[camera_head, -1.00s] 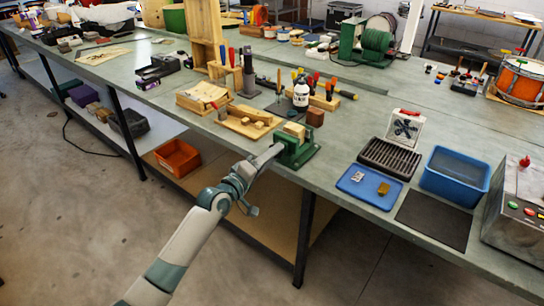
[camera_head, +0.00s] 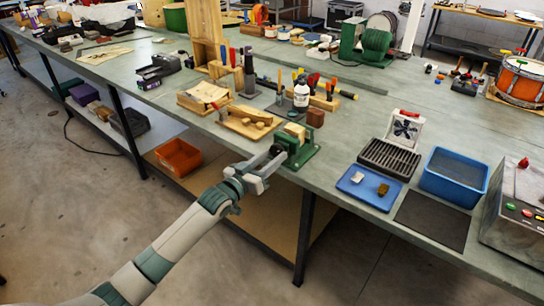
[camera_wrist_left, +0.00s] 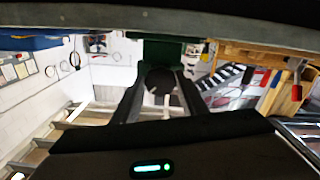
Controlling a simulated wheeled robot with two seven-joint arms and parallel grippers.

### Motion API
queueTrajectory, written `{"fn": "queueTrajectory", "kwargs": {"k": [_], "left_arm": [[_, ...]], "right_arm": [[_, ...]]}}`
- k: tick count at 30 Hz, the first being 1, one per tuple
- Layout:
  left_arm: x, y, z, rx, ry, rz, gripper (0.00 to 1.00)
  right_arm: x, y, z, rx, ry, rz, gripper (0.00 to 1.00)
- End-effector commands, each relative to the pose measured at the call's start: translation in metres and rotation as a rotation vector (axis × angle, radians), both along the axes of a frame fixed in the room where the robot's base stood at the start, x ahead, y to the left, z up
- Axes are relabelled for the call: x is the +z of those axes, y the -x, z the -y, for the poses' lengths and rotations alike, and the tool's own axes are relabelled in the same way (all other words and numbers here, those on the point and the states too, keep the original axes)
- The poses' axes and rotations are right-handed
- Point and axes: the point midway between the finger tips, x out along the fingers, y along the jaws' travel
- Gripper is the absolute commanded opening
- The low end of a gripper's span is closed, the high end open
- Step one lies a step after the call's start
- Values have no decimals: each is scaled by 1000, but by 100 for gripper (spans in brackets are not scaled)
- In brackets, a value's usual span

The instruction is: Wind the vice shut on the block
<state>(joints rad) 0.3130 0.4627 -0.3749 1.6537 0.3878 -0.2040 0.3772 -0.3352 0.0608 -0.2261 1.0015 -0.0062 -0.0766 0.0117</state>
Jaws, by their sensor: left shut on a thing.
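The green vice (camera_head: 304,157) stands at the front edge of the bench, with a pale wooden block (camera_head: 296,130) at its top, between its jaws. Whether the jaws touch the block is too small to tell. My left gripper (camera_head: 277,153) is at the vice's front, over the bench edge. In the left wrist view its two fingers (camera_wrist_left: 160,100) lie on either side of a dark round vice handle (camera_wrist_left: 160,78), with the green vice body (camera_wrist_left: 162,50) behind it. The gripper is shut on this handle. My right gripper is not in view.
A wooden board (camera_head: 246,124) with small pieces lies left of the vice. A white bottle (camera_head: 301,96) and a tool rack (camera_head: 325,102) stand behind it. A blue tray (camera_head: 352,190) lies to the right. The floor in front of the bench is clear.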

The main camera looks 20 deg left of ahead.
Motion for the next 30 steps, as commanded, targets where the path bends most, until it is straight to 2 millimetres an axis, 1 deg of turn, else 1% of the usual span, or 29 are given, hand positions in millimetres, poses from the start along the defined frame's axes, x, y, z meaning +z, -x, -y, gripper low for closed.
{"fn": "queueTrajectory", "kwargs": {"k": [1, 6, 12, 18, 29, 30], "left_arm": [[-5, 1, 0, 0, -41, 3, 17], [-6, 1, -1, -2, -156, 44, 17], [-6, 1, -1, -1, -238, 76, 17], [-6, 1, -1, -1, -273, 89, 17], [-6, 1, -1, -2, -275, 90, 17], [-6, 1, -1, -2, -275, 90, 49]], "right_arm": [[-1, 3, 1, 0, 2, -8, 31], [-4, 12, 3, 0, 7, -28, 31], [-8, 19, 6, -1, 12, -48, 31], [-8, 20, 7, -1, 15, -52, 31], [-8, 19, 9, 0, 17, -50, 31], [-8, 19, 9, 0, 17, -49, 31]]}}
